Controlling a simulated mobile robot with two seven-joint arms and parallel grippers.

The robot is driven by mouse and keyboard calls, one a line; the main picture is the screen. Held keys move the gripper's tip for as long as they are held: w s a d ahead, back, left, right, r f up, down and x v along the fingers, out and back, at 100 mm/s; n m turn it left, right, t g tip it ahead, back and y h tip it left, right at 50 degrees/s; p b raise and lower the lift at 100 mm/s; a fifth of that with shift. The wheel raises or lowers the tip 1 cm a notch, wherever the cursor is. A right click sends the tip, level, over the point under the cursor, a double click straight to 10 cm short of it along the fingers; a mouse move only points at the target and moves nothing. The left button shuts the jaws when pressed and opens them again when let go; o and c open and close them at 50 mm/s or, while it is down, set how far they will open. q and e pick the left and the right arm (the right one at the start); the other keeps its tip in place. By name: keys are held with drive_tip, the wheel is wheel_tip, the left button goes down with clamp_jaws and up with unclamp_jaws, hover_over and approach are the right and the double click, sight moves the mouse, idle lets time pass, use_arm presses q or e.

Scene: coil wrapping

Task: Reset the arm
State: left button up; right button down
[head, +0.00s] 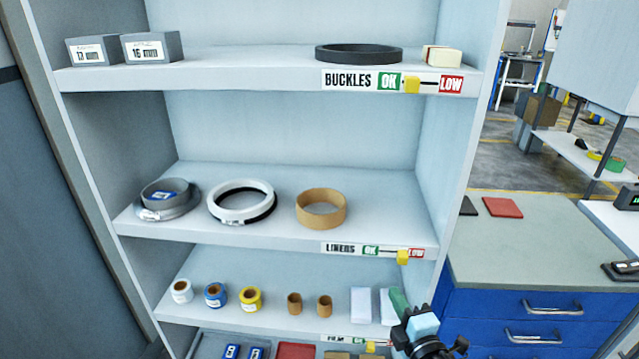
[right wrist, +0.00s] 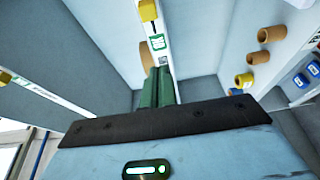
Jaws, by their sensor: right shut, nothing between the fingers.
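My right gripper (head: 396,295) is at the lower right of the head view, in front of the shelf unit's right side. Its green fingers are together and hold nothing. In the right wrist view the closed green fingers (right wrist: 157,82) point away from the camera, toward the shelf unit. In the head view the gripper overlaps the lower shelf, just right of two white blocks (head: 361,305), and partly hides one of them. I cannot tell whether it touches anything. My left gripper is not in view.
The middle shelf (head: 285,236) holds a grey coil (head: 180,208), white and black rings (head: 241,188) and a tan ring (head: 321,222). Small rolls (head: 251,299) stand on the lower shelf. A blue-drawer workbench (head: 545,270) stands right of the shelf unit.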

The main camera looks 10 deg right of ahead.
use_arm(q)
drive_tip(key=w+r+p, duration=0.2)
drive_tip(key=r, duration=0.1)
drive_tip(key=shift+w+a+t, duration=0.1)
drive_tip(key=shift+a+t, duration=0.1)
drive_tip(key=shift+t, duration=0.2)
use_arm(e)
drive_tip(key=s+a+f+m+g, duration=0.1)
drive_tip(key=s+f+m+g, duration=0.2)
drive_tip(key=s, duration=0.8)
drive_tip(key=s+a+f+m+g, duration=0.2)
drive_tip(key=s+f+m+g, duration=0.1)
drive_tip(key=s+f+m, duration=0.5)
drive_tip(key=s+a+f+m+g+y, duration=0.1)
drive_tip(key=s+f+m+g, duration=0.2)
drive_tip(key=s+f, duration=0.6)
drive_tip(key=s+m, duration=0.2)
drive_tip(key=s, duration=0.3)
drive_tip(key=shift+a+m, duration=0.15)
drive_tip(key=shift+m, duration=0.15)
